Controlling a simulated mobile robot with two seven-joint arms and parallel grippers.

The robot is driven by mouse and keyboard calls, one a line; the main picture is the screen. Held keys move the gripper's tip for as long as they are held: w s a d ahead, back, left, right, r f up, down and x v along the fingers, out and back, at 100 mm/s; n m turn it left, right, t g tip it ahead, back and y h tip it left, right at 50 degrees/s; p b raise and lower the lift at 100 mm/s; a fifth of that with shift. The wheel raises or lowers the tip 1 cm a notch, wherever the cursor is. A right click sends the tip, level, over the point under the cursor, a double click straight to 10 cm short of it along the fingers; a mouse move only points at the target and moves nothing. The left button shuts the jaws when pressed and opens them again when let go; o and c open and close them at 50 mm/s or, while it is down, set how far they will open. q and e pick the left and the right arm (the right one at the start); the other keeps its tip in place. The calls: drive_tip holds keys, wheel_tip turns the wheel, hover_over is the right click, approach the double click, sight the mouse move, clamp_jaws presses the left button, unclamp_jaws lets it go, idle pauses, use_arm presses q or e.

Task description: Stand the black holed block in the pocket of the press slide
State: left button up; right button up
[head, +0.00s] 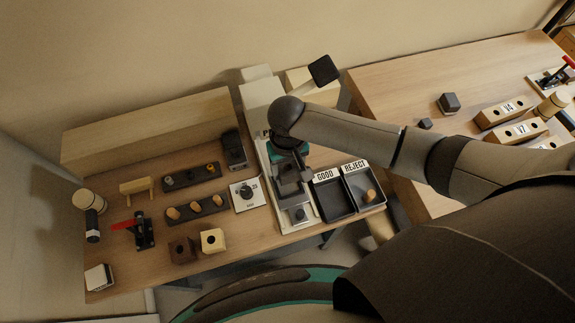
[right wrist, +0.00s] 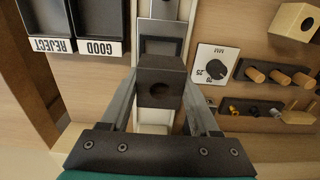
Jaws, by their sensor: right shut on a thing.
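The black holed block (right wrist: 160,85) is between the fingers of my right gripper (right wrist: 160,100) in the right wrist view, its round hole facing the camera. My right gripper is shut on it. In the head view my right gripper (head: 291,178) is over the press, and the block is hard to make out beneath it. The press slide (head: 299,214) shows just in front of the gripper, with a dark pocket area; it also shows in the right wrist view (right wrist: 163,27), beyond the block. Whether the block touches the slide cannot be told. My left gripper is not in view.
The GOOD and REJECT trays (head: 352,212) stand close to the right of the press; REJECT holds a wooden peg. A dial plate (head: 247,194) and peg racks (head: 197,209) lie to the left. A brown block (head: 181,250) and a pale holed block (head: 212,241) sit at the front.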

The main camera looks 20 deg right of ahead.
drive_tip(key=shift+f+b, duration=1.75)
drive_tip(key=shift+b, duration=0.3)
drive_tip(key=shift+f+b, duration=0.3)
drive_tip(key=shift+f, duration=0.65)
drive_tip(key=shift+p, duration=0.95)
